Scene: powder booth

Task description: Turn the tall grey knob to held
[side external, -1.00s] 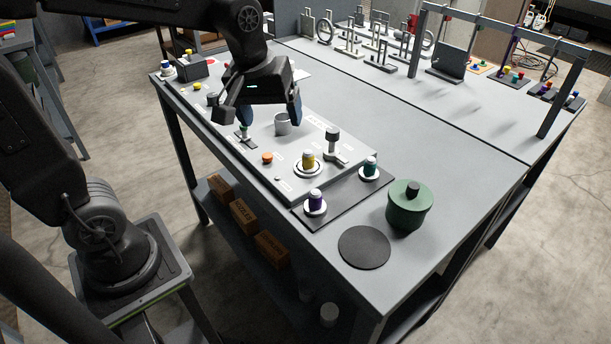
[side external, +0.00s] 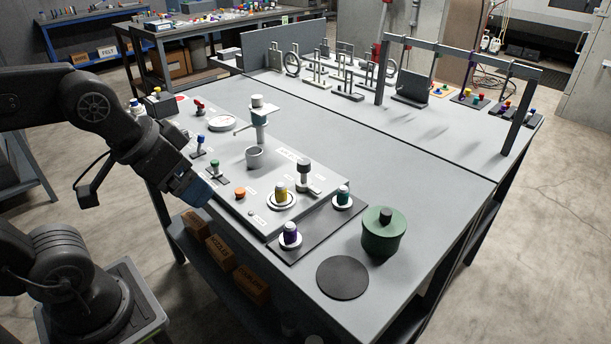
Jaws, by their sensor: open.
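The panel (side external: 219,205) on the bench carries several knobs and switches. A plain grey upright cylinder (side external: 254,157), which looks like the tall grey knob, stands near its middle; its pointer or setting cannot be read. A dark-topped grey post on a flat foot (side external: 304,172) stands to its right beside small labels too blurred to read. My gripper (side external: 203,194) is open, with blue fingertips, over the panel's near-left edge. It is apart from the grey cylinder, to its lower left; the fingers overlap in this view. Nothing shows between them.
A green-banded post with a pale top (side external: 259,120) rises behind the cylinder. Yellow (side external: 280,195), purple (side external: 290,233) and teal (side external: 343,195) knobs stand to the right. A green lidded pot (side external: 384,238) and black disc (side external: 342,278) sit farther right.

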